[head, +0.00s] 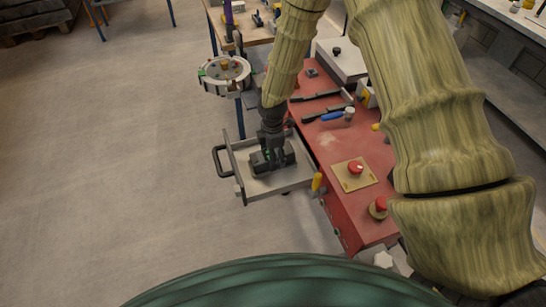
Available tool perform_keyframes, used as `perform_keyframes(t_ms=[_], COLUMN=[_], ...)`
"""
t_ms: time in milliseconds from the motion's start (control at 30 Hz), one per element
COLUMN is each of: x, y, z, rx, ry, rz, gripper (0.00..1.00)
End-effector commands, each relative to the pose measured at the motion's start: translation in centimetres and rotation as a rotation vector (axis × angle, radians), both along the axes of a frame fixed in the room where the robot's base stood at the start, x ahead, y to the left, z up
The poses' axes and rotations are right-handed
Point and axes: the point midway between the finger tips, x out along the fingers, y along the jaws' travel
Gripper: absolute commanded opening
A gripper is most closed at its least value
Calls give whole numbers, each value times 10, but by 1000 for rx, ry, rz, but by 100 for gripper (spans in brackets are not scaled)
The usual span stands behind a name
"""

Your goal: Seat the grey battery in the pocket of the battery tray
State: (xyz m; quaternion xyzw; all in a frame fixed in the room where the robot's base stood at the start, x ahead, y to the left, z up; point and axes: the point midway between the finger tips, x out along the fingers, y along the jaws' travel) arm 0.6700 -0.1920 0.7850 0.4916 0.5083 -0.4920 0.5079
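My gripper (270,160) points down into a shallow grey drawer-like tray (244,194) that sticks out from the left side of the red bench. The dark fingers are low over the tray's floor, and I cannot tell whether they touch it or hold something. I cannot make out the grey battery; the gripper covers part of the tray. I cannot pick out a battery tray with a pocket for certain.
The red bench (326,143) carries a red button (356,167) on a tan plate, another red knob (379,204), dark tools and a blue-handled tool (330,117). A round fixture (214,84) stands behind the tray. Floor left of the tray is clear.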

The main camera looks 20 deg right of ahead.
Motion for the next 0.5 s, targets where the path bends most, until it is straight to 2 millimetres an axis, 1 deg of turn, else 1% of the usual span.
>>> perform_keyframes(t_ms=[133,267,300,367,400,467,500], x=[0,0,0,0,0,0,0], y=[0,0,0,0,0,0,0], z=[0,0,0,0,0,0,0], rx=[0,0,0,0,0,0,0], ry=[0,-1,-1,-1,-1,-1,-1], rz=[0,0,0,0,0,0,0], gripper=[79,55,48,37,29,18,11])
